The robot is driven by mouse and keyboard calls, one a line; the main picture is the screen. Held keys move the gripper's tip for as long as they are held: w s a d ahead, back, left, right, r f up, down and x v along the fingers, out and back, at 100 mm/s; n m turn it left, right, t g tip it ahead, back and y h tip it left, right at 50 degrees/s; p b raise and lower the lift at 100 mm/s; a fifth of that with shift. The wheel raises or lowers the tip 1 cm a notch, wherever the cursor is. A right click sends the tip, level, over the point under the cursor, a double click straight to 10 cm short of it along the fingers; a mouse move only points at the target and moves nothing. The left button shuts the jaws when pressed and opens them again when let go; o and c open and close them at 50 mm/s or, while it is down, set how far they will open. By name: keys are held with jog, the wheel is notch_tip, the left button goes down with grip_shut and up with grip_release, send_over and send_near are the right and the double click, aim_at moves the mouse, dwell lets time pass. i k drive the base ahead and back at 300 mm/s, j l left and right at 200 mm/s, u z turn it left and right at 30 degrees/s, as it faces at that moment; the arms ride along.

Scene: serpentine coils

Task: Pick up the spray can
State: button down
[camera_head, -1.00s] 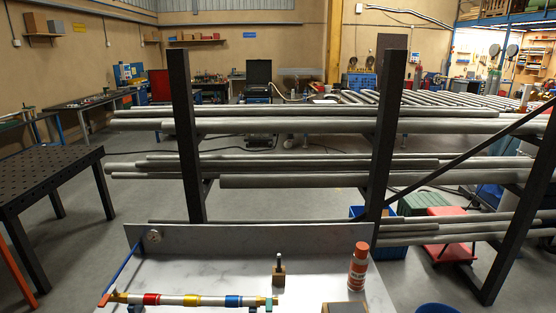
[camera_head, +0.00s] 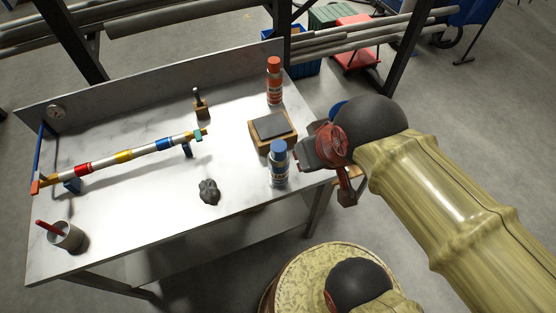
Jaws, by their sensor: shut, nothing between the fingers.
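Two spray cans stand upright on the metal-topped workbench (camera_head: 130,205). One spray can (camera_head: 274,82) has an orange-red cap and stands near the back right corner. The other spray can (camera_head: 279,165) has a blue cap and stands near the front right edge. My gripper (camera_head: 347,197) is a small dark shape at the end of my arm, beyond the bench's right edge. It looks shut and empty, to the right of the blue-capped can and apart from both cans. My arm's wrist hides part of it.
A wooden block with a dark top (camera_head: 271,128) lies between the cans. A dark lump (camera_head: 208,191), a striped rod (camera_head: 125,156) on supports, a cup with a red handle in it (camera_head: 66,236) and a small wooden stand (camera_head: 201,107) are also on the bench. Pipe racks stand behind.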

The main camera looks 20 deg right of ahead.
aim_at(278, 171)
jog(key=k+l+z, duration=0.25)
jog(key=l, duration=0.35)
jog(key=k+l+z, duration=0.1)
jog(key=k+l, duration=0.15)
jog(key=k+l+z, duration=0.1)
jog(key=l, duration=0.3)
